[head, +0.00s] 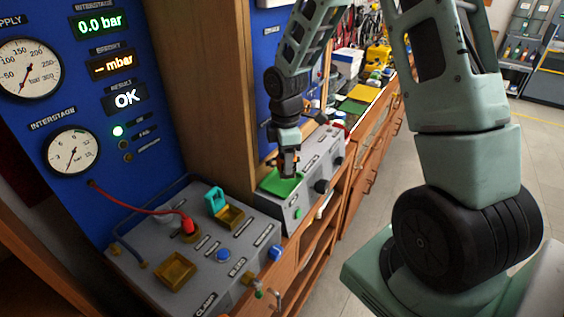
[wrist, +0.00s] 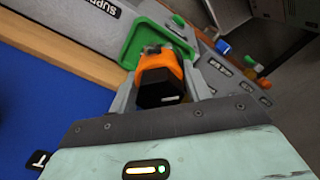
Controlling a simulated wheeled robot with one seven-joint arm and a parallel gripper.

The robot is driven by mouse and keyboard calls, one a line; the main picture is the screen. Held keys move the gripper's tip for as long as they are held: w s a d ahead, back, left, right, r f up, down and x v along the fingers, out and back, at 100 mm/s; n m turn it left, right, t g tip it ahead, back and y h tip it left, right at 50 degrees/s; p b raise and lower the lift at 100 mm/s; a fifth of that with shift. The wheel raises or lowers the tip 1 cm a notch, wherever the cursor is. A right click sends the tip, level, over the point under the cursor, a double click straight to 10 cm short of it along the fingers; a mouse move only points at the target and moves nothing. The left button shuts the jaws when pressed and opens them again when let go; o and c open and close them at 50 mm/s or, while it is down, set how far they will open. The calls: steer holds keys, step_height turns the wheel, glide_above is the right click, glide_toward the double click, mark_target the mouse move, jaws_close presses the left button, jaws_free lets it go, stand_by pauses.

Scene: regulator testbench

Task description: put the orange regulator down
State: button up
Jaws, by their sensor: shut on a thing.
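The orange regulator (wrist: 162,75) is between the jaws of my gripper (wrist: 165,88) in the wrist view. It is an orange body with a dark end facing the camera. My gripper, shut on it, also shows in the head view (head: 288,168), just above the green tray (head: 281,183) on a grey bench unit. The green tray shows behind the regulator in the wrist view (wrist: 130,46). Whether the regulator touches the tray is hard to tell. In the head view the regulator is mostly hidden by the gripper.
A blue gauge panel (head: 85,95) and a wooden post (head: 208,90) rise behind. Floor at right is clear.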

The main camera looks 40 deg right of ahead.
mark_target(282, 168)
steer(key=shift+w+a, duration=0.2)
steer(key=shift+w, duration=0.25)
steer(key=shift+f+p, duration=0.75)
steer(key=shift+f, duration=1)
steer(key=shift+f, duration=0.1)
steer(key=o, duration=1.4)
step_height(282, 168, up, 12)
steer(key=shift+r+b, duration=0.15)
steer(key=shift+b, duration=0.85)
